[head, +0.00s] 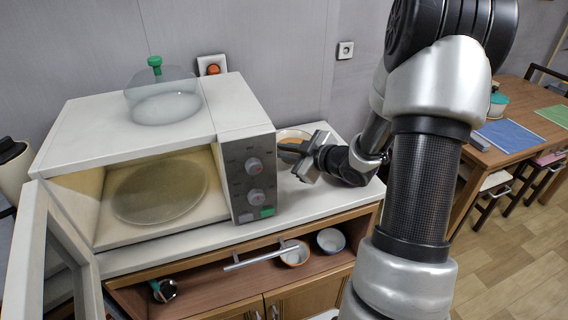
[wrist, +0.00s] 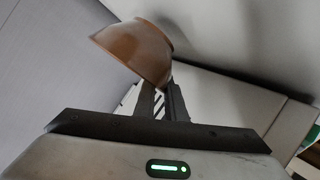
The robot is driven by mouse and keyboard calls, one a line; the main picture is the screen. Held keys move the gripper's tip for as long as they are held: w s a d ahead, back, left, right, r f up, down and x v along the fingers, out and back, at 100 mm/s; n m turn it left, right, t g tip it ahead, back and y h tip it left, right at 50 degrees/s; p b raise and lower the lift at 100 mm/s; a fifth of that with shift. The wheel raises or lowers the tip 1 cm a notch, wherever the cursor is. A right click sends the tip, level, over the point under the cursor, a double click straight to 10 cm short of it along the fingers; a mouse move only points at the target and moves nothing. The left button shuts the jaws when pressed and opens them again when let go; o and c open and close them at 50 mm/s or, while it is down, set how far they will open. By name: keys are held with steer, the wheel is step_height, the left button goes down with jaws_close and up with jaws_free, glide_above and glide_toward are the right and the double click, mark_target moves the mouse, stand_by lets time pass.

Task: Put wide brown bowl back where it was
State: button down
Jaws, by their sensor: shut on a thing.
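The wide brown bowl (wrist: 135,48) is between the fingertips of my gripper (wrist: 160,92) in the wrist view, held by its edge. In the head view my gripper (head: 306,153) is just right of the microwave's control panel, above the counter top. Part of the bowl (head: 290,141) shows behind the fingers there, and the rest is hidden by the gripper. I cannot tell whether the bowl touches the counter.
The microwave (head: 242,150) stands at left with its door (head: 42,250) open and a glass plate (head: 160,188) inside. A glass lid (head: 162,95) lies on top. Two small bowls (head: 295,254) (head: 330,240) sit in the open compartment below the counter (head: 330,200). A dining table (head: 520,125) is at right.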

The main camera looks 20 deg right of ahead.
step_height(320, 180, down, 3)
steer(key=shift+f+b, duration=0.2)
steer(key=shift+b, duration=0.25)
steer(key=c, duration=1.8)
jaws_free()
steer(key=p+v, duration=0.2)
steer(key=v, duration=1)
